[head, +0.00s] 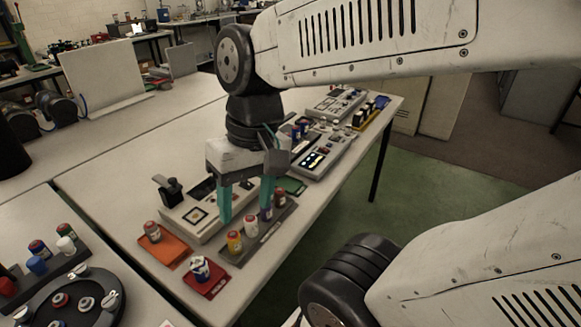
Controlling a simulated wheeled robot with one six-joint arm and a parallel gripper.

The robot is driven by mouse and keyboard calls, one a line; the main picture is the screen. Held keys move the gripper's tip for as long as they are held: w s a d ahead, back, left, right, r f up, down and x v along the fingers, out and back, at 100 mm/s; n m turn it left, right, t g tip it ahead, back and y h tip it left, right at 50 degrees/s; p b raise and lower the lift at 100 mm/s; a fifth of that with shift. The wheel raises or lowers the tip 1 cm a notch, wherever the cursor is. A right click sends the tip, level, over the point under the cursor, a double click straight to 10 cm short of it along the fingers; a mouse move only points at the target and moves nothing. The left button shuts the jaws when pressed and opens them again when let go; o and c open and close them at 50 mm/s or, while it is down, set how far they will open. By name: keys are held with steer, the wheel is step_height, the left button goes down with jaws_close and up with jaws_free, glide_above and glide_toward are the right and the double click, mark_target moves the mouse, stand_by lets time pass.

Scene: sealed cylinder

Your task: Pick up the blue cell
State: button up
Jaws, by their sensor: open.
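My gripper (246,208) is open, pointing down with two teal fingers over the grey strip tray (250,247) on the table. A row of small cells stands on that tray: a yellow one (235,243), a white and red one (250,226), a dark bluish one (266,211) and a red one (279,198). The right finger partly covers the dark bluish cell; I cannot tell whether they touch. A blue and white cell (200,268) stands on a red tray (206,284). A plain blue cell (37,266) stands at the lower left.
An orange tray (165,247) holds a red and white cell (152,231). More instruments (322,152) stand at the far right of the table. A round black carousel (75,300) is at lower left. The table's left part is clear.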

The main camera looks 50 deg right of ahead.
steer(key=w+d+f+m+t+y, duration=0.3)
steer(key=w+m+y, duration=0.1)
steer(key=w+m, duration=0.45)
steer(key=w+d+f+m+t+y, duration=0.3)
steer(key=w+d+f+m+y, duration=0.1)
steer(key=w+m, duration=0.45)
steer(key=d+f+m+t+h, duration=0.2)
steer(key=d+f+m+h, duration=0.1)
steer(key=d, duration=0.5)
steer(key=w+d+f+m+t+h, duration=0.1)
steer(key=d+f+m+t+h, duration=0.1)
steer(key=d+f+m, duration=0.4)
steer(key=w+d+f+m+t+h, duration=0.1)
steer(key=d+f+m+t+h, duration=0.2)
steer(key=d+m, duration=0.4)
steer(key=shift+w+d+f+h, duration=0.1)
steer(key=shift+d+f+h, duration=0.1)
steer(key=shift+d+f, duration=0.35)
steer(key=shift+d+f+h, duration=0.2)
steer(key=shift+d, duration=0.55)
steer(key=shift+w+d+f+h, duration=0.1)
steer(key=shift+d+f+h, duration=0.1)
steer(key=shift+d+f, duration=0.35)
steer(key=shift+d+f+m, duration=0.1)
steer(key=shift+d+m, duration=0.2)
steer(key=shift+m, duration=0.1)
steer(key=x, duration=0.7)
steer(key=shift+w+f, duration=0.15)
steer(key=c, duration=1.1)
